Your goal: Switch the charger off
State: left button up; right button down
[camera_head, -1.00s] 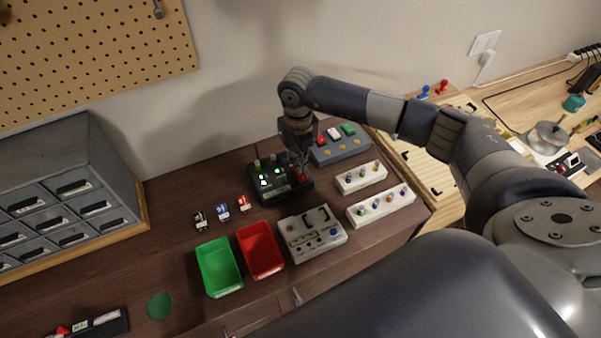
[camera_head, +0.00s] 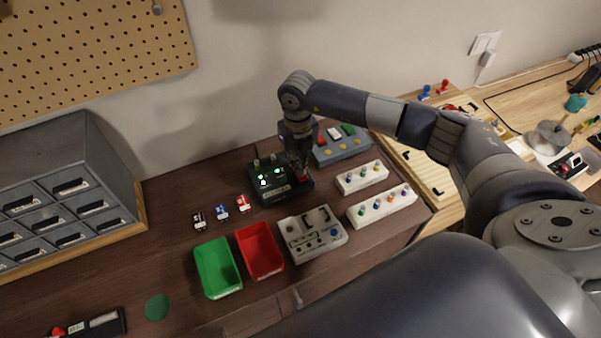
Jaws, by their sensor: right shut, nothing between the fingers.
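The charger, a black box (camera_head: 270,192) with lit green lights on top, stands on the dark brown bench against the wall. My right gripper (camera_head: 301,172) is shut and empty, pointing down at the charger's right end. A small red part shows beside its fingertips; I cannot tell whether they touch it. The arm and fingers hide part of that end, and the switch's position is too small to read. My left gripper is not in view.
A grey box with coloured blocks (camera_head: 341,151) stands right of the gripper. White peg strips (camera_head: 382,206), a grey tray (camera_head: 313,248), a red bin (camera_head: 260,270) and a green bin (camera_head: 217,284) lie in front. Small clips (camera_head: 221,213) sit left of the charger.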

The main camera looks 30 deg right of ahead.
jog(key=shift+s+f, duration=0.1)
jog(key=shift+f, duration=0.1)
jog(key=shift+r, duration=0.15)
jog(key=shift+r+p, duration=0.45)
jog(key=shift+r, duration=0.15)
jog(key=shift+r+p, duration=1.65)
jog(key=shift+r, duration=1.15)
jog(key=shift+f, duration=0.1)
